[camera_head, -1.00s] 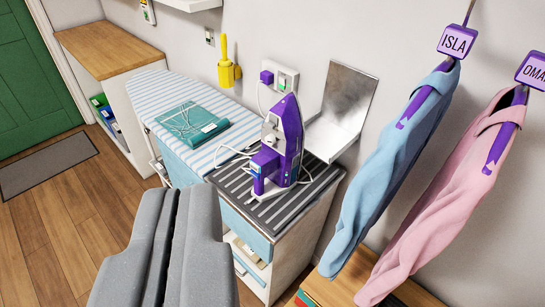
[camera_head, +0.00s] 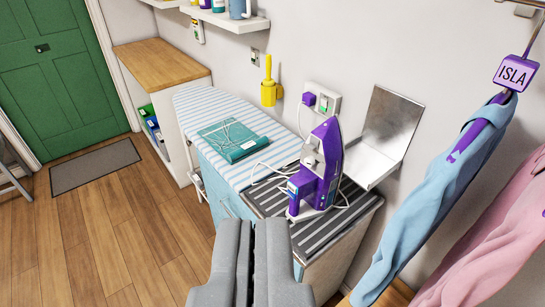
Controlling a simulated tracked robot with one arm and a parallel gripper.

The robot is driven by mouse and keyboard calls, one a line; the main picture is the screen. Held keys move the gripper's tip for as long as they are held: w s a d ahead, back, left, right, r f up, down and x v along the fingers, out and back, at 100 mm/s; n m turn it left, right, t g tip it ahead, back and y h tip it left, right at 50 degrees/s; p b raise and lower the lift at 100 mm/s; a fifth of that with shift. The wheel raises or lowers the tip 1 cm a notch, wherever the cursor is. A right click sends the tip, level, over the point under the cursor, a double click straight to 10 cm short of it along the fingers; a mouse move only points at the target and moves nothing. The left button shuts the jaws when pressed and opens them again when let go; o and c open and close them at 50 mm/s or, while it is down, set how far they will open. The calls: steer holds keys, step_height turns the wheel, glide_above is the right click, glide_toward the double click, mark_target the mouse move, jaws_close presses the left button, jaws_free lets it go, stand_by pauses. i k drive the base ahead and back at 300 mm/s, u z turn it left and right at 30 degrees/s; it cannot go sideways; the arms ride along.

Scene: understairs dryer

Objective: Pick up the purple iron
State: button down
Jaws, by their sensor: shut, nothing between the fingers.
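The purple iron (camera_head: 325,165) stands upright on its heel on a dark ribbed mat (camera_head: 292,222), on top of the cabinet at the end of the ironing board. Its pale cord lies around it, and a purple plug sits in the wall socket behind. My gripper (camera_head: 259,228) is at the bottom middle, shut and empty. In the picture its tips lie below and to the left of the iron, apart from it.
The striped ironing board (camera_head: 200,103) with a teal folded item (camera_head: 233,142) is left of the iron. A metal holder (camera_head: 388,135) is on the wall to the right. A blue garment (camera_head: 430,195) and a pink one (camera_head: 490,240) hang at right. Wooden floor (camera_head: 110,225) is clear at left.

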mark_target(317, 186)
steer(key=u, duration=1)
steer(key=i, duration=2.35)
steer(key=z, duration=2.25)
